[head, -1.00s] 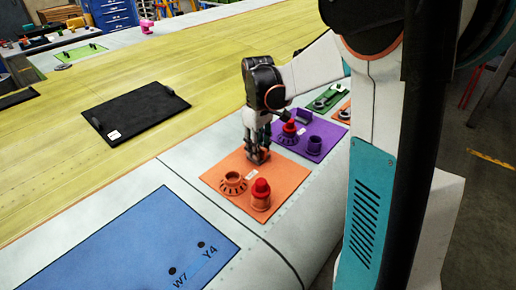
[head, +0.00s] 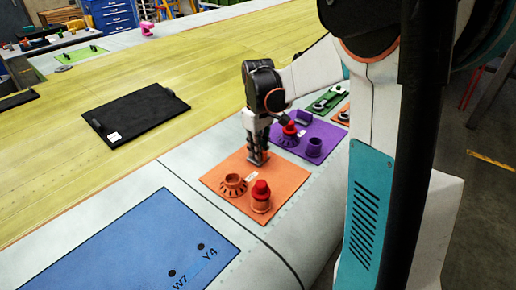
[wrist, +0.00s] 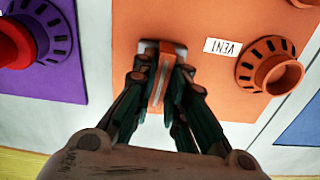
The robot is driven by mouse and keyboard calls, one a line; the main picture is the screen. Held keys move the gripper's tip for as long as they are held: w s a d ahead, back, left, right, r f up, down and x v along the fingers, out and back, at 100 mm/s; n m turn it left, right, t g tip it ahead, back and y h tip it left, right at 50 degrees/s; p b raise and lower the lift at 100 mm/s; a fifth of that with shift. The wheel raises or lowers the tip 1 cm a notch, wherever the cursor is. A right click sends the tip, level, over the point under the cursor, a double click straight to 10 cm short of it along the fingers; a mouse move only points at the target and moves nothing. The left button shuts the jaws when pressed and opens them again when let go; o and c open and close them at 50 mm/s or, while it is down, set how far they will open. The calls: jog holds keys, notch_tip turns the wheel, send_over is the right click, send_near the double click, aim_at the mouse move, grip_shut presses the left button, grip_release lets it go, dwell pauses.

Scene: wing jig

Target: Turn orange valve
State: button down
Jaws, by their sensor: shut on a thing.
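The orange valve handle (wrist: 167,58) stands on the orange panel (head: 288,178), by its upper left edge in the head view. In the wrist view it is a narrow upright bar with a grey piece at its far end. My gripper (wrist: 161,80) is shut on this handle, one finger on each side. In the head view my gripper (head: 258,156) points down at the panel, and its fingers mostly hide the handle. A white "VENT" label (wrist: 222,47) lies beside the valve.
The same panel carries an orange ring-shaped socket (head: 233,184) and a red-capped orange knob (head: 261,196). A purple panel (head: 322,133) with a red knob (head: 290,128) lies just behind. A blue panel (head: 150,245) is at front left, and a black board (head: 137,114) lies left.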

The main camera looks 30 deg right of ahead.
jog(key=m, duration=0.8)
jog(key=shift+m, duration=0.3)
jog(key=m, duration=0.4)
jog(key=shift+m+p, duration=0.3)
jog(key=shift+p, duration=0.05)
jog(key=shift+m, duration=1.9)
jog(key=c, duration=1.6)
grip_release()
